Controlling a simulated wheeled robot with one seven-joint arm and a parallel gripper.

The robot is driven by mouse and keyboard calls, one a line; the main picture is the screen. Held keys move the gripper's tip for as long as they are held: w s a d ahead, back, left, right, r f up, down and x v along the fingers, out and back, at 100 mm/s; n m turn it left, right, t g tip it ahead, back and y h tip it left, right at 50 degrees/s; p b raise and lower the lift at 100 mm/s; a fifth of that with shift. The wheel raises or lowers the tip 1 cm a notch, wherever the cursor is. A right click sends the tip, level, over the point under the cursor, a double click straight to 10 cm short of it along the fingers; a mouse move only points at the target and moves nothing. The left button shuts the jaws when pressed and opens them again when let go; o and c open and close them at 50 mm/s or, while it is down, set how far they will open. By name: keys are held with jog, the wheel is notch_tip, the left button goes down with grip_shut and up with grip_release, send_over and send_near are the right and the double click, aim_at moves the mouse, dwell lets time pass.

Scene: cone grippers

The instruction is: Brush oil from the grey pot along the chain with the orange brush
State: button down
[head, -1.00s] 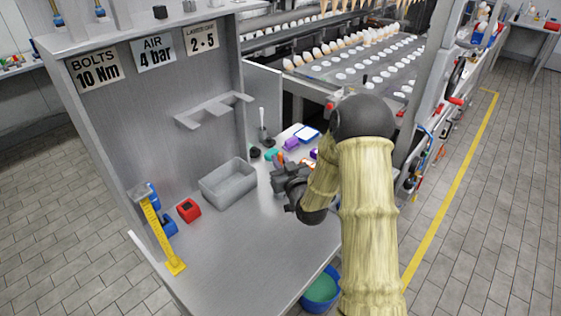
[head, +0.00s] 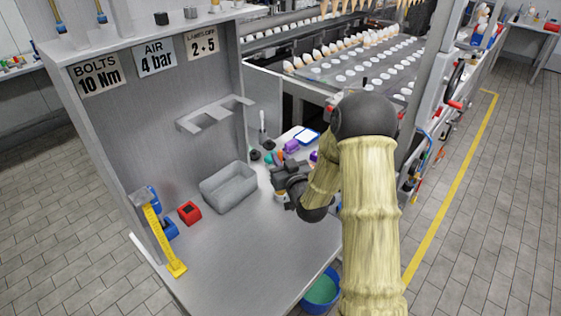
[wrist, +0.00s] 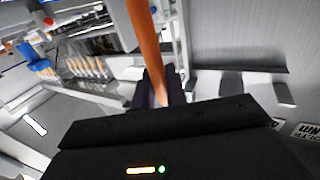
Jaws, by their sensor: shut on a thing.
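The orange brush (wrist: 145,40) is upright in the wrist view, its handle running up out of the top edge. My gripper (wrist: 163,88) is shut on it. In the head view my gripper (head: 284,178) is above the bench, to the right of the grey bin, and hides most of the brush. A small grey pot-like holder (head: 266,143) with an upright pale handle stands at the back of the bench, beyond my gripper. I cannot tell for sure that it is the oil pot. I cannot make out the chain with certainty.
A grey bin (head: 228,205) stands on the bench beside my gripper. Red (head: 189,212) and blue boxes and a yellow stand (head: 160,240) are at left. A purple item (head: 291,147) and a blue-edged tray lie beyond. A conveyor (head: 365,70) with cones runs behind. The bench front is clear.

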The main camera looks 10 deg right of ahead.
aim_at(280, 150)
jog(key=shift+r+p, duration=0.95)
jog(key=shift+r, duration=1.4)
jog(key=shift+w, duration=0.1)
